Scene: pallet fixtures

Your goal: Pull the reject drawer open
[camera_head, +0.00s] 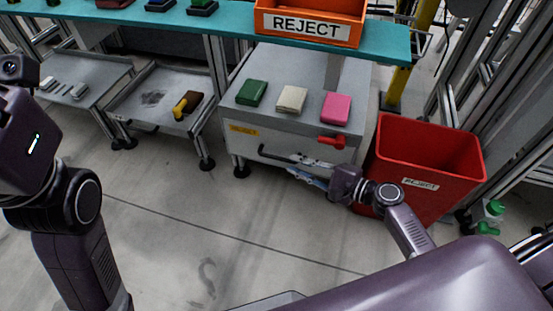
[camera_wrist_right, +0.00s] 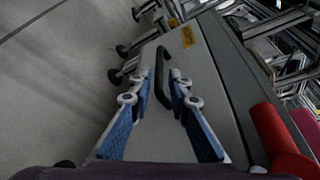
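The reject drawer is the grey front (camera_head: 275,150) of the cabinet under the teal bench, with a yellow label (camera_head: 244,129) at its upper left. It looks shut. A black bar handle (camera_head: 285,158) runs across the front. My right gripper (camera_head: 294,173) is at the right part of this handle. In the right wrist view, its blue-padded fingers (camera_wrist_right: 162,78) are apart, with the black handle (camera_wrist_right: 161,75) showing between them. I cannot tell whether the pads touch it. My left arm shows at the left edge, but its fingers are out of view.
A red lever (camera_head: 332,141) sticks out at the front's upper right. A red reject bin (camera_head: 420,160) stands close to the right of my right gripper. Green (camera_head: 251,92), cream (camera_head: 292,98) and pink (camera_head: 336,107) blocks lie on the cabinet. The floor in front is clear.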

